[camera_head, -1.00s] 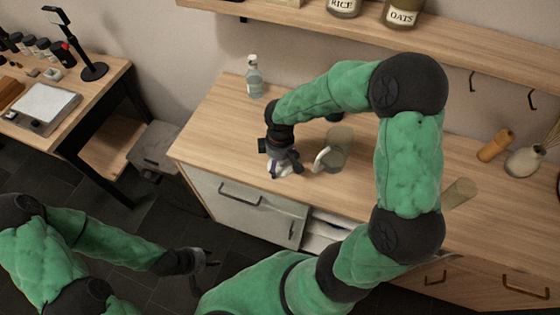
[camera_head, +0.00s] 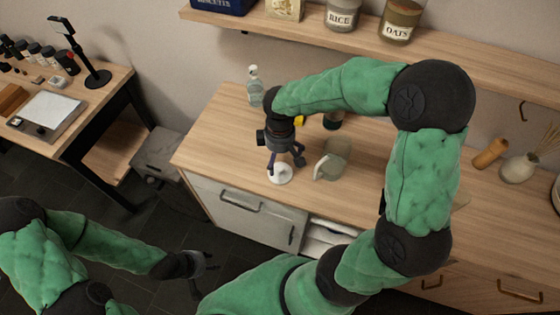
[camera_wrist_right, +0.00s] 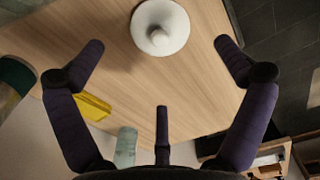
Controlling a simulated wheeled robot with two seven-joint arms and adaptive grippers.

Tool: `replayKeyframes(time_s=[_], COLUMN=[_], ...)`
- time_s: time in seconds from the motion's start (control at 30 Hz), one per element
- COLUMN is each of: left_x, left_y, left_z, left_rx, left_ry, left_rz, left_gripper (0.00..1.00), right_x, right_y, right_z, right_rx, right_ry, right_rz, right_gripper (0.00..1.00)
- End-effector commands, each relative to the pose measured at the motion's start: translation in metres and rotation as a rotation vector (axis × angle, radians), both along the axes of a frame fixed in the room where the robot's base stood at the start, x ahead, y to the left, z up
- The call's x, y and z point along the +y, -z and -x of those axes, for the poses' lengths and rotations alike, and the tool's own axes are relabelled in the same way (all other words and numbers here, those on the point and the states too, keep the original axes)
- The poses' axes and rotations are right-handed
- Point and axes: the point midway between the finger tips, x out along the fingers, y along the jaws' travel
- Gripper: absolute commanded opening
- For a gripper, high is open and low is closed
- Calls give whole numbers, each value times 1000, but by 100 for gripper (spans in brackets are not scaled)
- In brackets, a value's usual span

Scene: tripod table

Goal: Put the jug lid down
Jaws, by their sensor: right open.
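The white round lid (camera_head: 280,174) with a central knob lies on the wooden counter near its front edge. In the right wrist view the lid (camera_wrist_right: 160,27) rests on bare wood, beyond my spread fingers. My right gripper (camera_head: 285,160) is open and empty just above and behind the lid; its fingers (camera_wrist_right: 160,62) stand wide apart in the wrist view. The greenish translucent jug (camera_head: 333,160) stands to the right of the lid, apart from it. My left gripper (camera_head: 200,264) hangs low in front of the counter, away from the lid; its dark fingers are too small to judge.
A clear bottle (camera_head: 255,88) stands at the counter's back left. A yellow object (camera_wrist_right: 92,105) shows beside my right fingers. A wooden cylinder (camera_head: 490,153) and a vase (camera_head: 519,168) are at the right. A shelf with jars (camera_head: 342,14) runs above. Counter left of the lid is clear.

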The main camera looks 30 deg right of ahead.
Motion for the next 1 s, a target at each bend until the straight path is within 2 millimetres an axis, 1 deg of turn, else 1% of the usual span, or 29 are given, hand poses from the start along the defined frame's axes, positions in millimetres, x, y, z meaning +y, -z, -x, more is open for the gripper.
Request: replayKeyframes(time_s=[0.03, 0.1, 0.2, 0.3, 0.47, 1.0], left_x=[0, 0, 0, 0, 0, 0], left_y=[-5, -8, -11, -12, -12, -12], left_z=[0, 0, 0, 0, 0, 0], left_rx=[0, 0, 0, 0, 0, 0], left_ry=[0, 0, 0, 0, 0, 0], left_rz=[0, 0, 0, 0, 0, 0], left_gripper=[40, 40, 40, 40, 40, 40], right_x=[0, 1, 0, 0, 0, 0], right_y=[-12, -22, -33, -39, -41, -41], right_z=[-1, -1, 0, 0, 0, 0], right_rx=[-4, -3, -1, -1, -1, 0], right_ry=[0, 0, -1, 0, 0, 0], right_rz=[-1, -1, 0, 0, -1, 0], right_gripper=[100, 100, 100, 100, 100, 100])
